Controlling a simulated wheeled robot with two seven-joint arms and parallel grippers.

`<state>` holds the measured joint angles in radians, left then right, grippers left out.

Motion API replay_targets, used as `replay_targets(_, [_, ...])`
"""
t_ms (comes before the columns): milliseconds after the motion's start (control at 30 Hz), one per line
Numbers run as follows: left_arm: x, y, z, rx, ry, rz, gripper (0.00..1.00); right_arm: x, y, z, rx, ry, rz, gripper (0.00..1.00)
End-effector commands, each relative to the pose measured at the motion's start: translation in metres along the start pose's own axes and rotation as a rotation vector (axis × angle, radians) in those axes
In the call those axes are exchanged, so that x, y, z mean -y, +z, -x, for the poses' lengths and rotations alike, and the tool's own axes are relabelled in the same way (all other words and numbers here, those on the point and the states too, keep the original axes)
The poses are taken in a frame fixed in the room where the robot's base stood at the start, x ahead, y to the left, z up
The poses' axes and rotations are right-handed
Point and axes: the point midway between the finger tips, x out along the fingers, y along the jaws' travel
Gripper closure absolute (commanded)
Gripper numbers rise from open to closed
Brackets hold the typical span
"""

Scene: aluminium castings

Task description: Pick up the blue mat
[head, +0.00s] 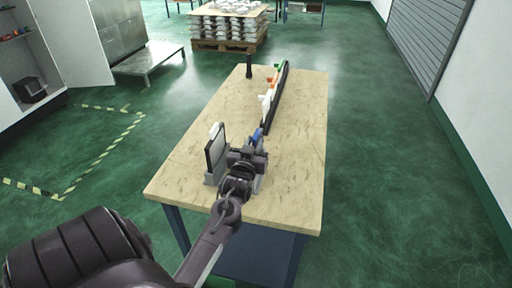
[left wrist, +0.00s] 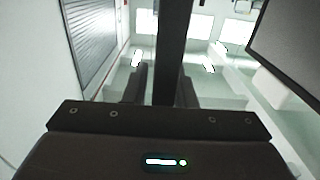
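A small blue piece (head: 256,136), which may be the blue mat, shows just beyond my left gripper (head: 254,149), at the near end of a long black rail (head: 276,95) on the table. The gripper hides part of it, and whether they touch cannot be told. In the left wrist view the two dark fingers of my left gripper (left wrist: 163,88) stand apart. A dark upright bar (left wrist: 171,45) shows between them, with a gap beside the left finger. No blue shows there. My right gripper is not in view.
The wooden-topped table (head: 220,115) has free room on its left. A dark-framed panel on a stand (head: 215,150) is close left of my left gripper. White, orange and green pieces line the rail, and a black upright object (head: 249,67) stands at the far end.

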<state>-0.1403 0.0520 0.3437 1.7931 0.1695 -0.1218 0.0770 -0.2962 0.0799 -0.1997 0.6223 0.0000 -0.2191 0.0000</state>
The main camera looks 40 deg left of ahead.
Motion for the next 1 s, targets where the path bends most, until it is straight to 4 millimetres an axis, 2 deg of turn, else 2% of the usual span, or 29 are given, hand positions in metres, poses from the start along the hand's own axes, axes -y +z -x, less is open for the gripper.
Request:
replay_targets(33, [0.000, 0.000, 0.000, 0.000, 0.000, 0.000, 0.83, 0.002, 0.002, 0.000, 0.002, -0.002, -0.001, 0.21])
replay_targets(167, [0.000, 0.000, 0.000, 0.000, 0.000, 0.000, 1.00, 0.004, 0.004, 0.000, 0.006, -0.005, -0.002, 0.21])
replay_targets(667, [0.000, -0.003, 0.000, -0.001, 0.000, 0.000, 1.00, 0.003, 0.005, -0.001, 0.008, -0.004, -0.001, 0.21])
replay_targets(867, [0.000, -0.021, 0.000, -0.005, 0.000, 0.000, 1.00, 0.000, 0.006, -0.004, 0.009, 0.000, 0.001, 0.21])
replay_targets(1000, [0.000, -0.046, 0.000, -0.007, 0.001, 0.000, 1.00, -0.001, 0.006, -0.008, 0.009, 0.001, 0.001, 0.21])
